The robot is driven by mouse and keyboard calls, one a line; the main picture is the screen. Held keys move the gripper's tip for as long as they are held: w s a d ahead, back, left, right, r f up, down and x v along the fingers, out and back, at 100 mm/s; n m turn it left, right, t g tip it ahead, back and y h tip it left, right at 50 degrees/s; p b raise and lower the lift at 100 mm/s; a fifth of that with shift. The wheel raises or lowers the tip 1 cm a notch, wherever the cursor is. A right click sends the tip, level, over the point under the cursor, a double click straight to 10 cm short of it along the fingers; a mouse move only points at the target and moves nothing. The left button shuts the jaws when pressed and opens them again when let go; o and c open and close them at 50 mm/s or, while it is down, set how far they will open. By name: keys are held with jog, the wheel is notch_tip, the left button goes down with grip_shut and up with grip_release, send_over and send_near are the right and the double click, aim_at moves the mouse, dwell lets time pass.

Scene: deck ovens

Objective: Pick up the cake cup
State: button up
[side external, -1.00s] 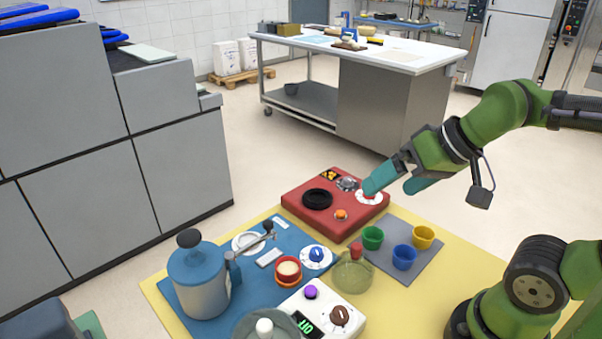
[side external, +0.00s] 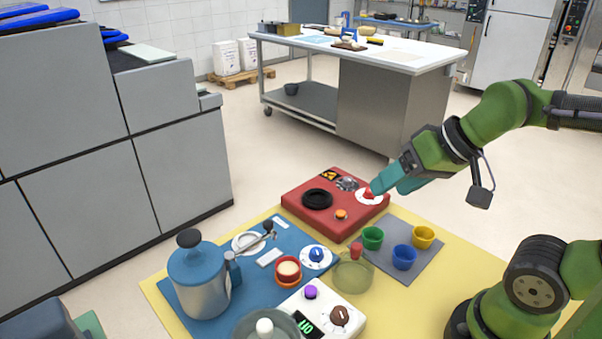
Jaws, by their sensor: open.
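Three empty-looking cups stand on the grey mat: a green cup (side external: 372,238), a blue cup (side external: 404,258) and a yellow cup (side external: 423,237). I cannot tell for sure which one is the cake cup. My gripper (side external: 378,189) has teal fingers and is open. It is at the red knob (side external: 368,195) of the red box, up and to the right of the filled cup and above the green cup in the picture. I cannot tell whether it touches the knob.
The red box (side external: 300,206) stands behind the mats. A clear jar with a red knob (side external: 352,274) stands right of the filled cup. A white device (side external: 322,320) is in front, and a blue-lidded canister (side external: 200,285) is at left. Grey cabinets (side external: 90,170) border the left side.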

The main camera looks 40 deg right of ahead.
jog(key=c, duration=0.4)
jog(key=m+g, duration=0.2)
jog(key=g, duration=0.4)
send_over(288, 271)
jog(key=s+d, duration=0.2)
jog(key=s, duration=0.1)
jog(key=s+d+x, duration=0.1)
jog(key=x, duration=0.7)
jog(key=s+d+f+x, duration=0.1)
jog(key=d+x, duration=0.1)
jog(key=x, duration=0.6)
jog(key=shift+h, duration=0.3)
jog(key=shift+w+a+f, duration=0.15)
jog(key=shift+w+f, duration=0.05)
jog(key=shift+f, duration=0.6)
jog(key=shift+w+a+f, duration=0.15)
jog(key=shift+w+f, duration=0.1)
jog(key=shift+f, duration=0.55)
jog(key=shift+w+a+f, duration=0.15)
jog(key=shift+w+f, duration=0.05)
jog(key=shift+f, duration=0.6)
